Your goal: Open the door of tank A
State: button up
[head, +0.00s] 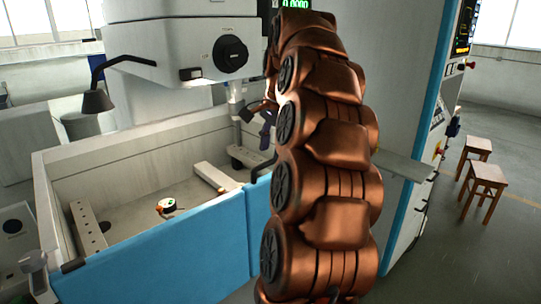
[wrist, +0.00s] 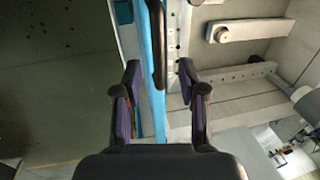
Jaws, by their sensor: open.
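The tank (head: 130,135) is an open-topped grey basin with a blue front; no letter is legible on it. Its front has a wide blue panel (head: 180,255) at left and a narrower one (head: 258,225) beside my arm, with a seam between them. A black bar handle (head: 263,168) is at the top by that seam; it shows in the wrist view (wrist: 157,45). My gripper (wrist: 160,67) is open and empty, its fingers either side of the blue edge (wrist: 148,75), with the handle between and beyond the tips. Contact cannot be told.
Inside the tank are perforated rails (head: 90,228), a pale bar (head: 215,175) and a small round device (head: 167,205). A grey machine head (head: 185,50) overhangs it. A black lamp (head: 97,100) is at left. Wooden stools (head: 485,188) stand at right on open floor.

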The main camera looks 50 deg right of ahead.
jog(key=shift+s+r, duration=0.5)
jog(key=shift+r, duration=1.9)
jog(key=a+f+n, duration=0.3)
jog(key=a+f, duration=0.1)
jog(key=a, duration=0.3)
jog(key=s+a+f+n+g+b, duration=0.1)
jog(key=a+f+n, duration=0.3)
jog(key=a, duration=0.4)
jog(key=s+a+f+n, duration=0.1)
jog(key=a+f+n, duration=0.2)
jog(key=a, duration=0.5)
jog(key=shift+f+n+g+y+b, duration=0.3)
jog(key=shift+f+g, duration=0.1)
jog(key=shift+f, duration=0.15)
